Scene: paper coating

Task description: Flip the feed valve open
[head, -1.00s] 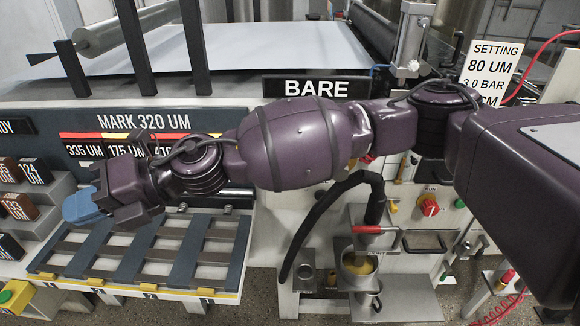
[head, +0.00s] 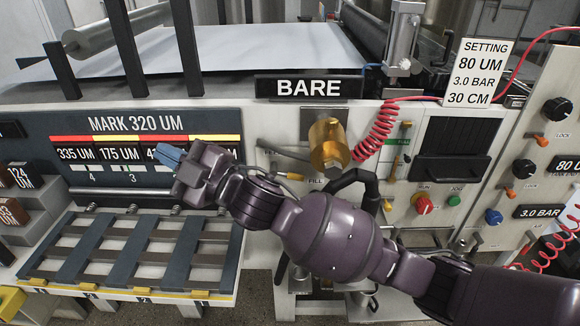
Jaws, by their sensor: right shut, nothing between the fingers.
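My right arm crosses the head view from the lower right. Its gripper (head: 170,157), with blue fingertips, is shut and empty in front of the marking panel at the left. A brass cylindrical fitting (head: 327,145) stands out from the machine front below the BARE sign. It looks like the feed valve, but no label naming it so is readable. A grey bar reaches it from the left, and an orange-tipped piece (head: 291,176) shows just below, by the word FILL. My gripper is well left of the fitting, not touching it. My arm covers the area below. My left gripper is not in view.
A slatted rack (head: 125,262) lies at the lower left below the MARK 320 UM panel (head: 135,124). A black hose (head: 357,180) runs below the brass fitting. A red coiled hose (head: 378,128) hangs right of it.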

